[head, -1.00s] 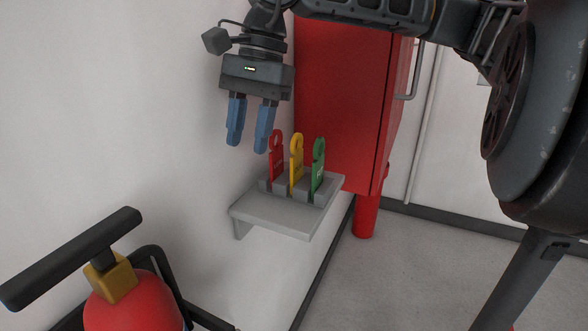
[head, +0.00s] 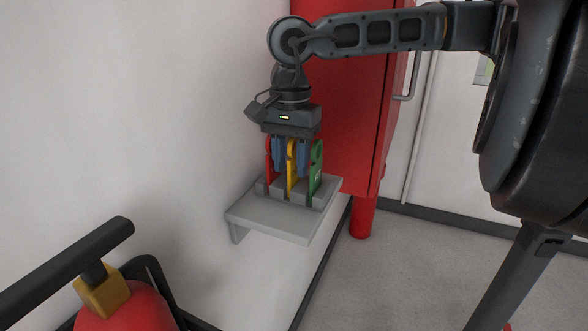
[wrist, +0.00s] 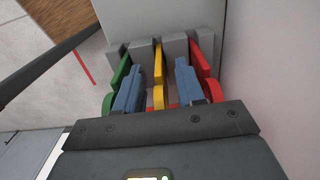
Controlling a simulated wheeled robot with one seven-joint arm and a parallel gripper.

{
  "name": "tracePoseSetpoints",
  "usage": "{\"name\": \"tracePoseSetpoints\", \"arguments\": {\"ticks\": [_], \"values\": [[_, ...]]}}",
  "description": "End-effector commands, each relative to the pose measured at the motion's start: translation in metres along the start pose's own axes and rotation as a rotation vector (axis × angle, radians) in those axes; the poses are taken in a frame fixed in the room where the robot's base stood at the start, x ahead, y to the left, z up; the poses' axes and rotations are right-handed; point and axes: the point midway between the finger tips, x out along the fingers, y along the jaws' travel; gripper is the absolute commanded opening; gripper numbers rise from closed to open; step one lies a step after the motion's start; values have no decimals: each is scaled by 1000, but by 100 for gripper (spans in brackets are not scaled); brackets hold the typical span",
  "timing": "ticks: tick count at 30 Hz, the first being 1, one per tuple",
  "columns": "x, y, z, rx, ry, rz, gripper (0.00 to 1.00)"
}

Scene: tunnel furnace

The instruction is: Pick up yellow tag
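The yellow tag (head: 292,170) stands upright in a slot of the grey holder on a small wall shelf, between the red tag (head: 268,160) and the green tag (head: 316,168). My gripper (head: 290,158) is right above the shelf, pointing down, with one blue finger on each side of the yellow tag. In the wrist view my gripper (wrist: 158,92) is open, and gaps show between its fingers and the yellow tag (wrist: 158,80). The upper ends of the tags are partly hidden by the fingers and gripper body.
The grey shelf (head: 270,223) is fixed to the white wall. The red and green tags stand close outside the fingers. A red cabinet (head: 345,110) is behind, and a fire extinguisher (head: 128,308) is at the lower left.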

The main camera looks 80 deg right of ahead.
Motion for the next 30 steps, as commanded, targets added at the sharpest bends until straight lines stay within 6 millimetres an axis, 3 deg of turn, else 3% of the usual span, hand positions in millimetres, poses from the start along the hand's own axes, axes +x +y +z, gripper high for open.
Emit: {"name": "tracePoseSetpoints", "arguments": {"ticks": [8, 21, 30], "values": [[4, 0, 0, 0, 1, -1, 38], [4, 0, 0, 0, 1, -1, 0], [4, 0, 0, 0, 1, -1, 0]]}}
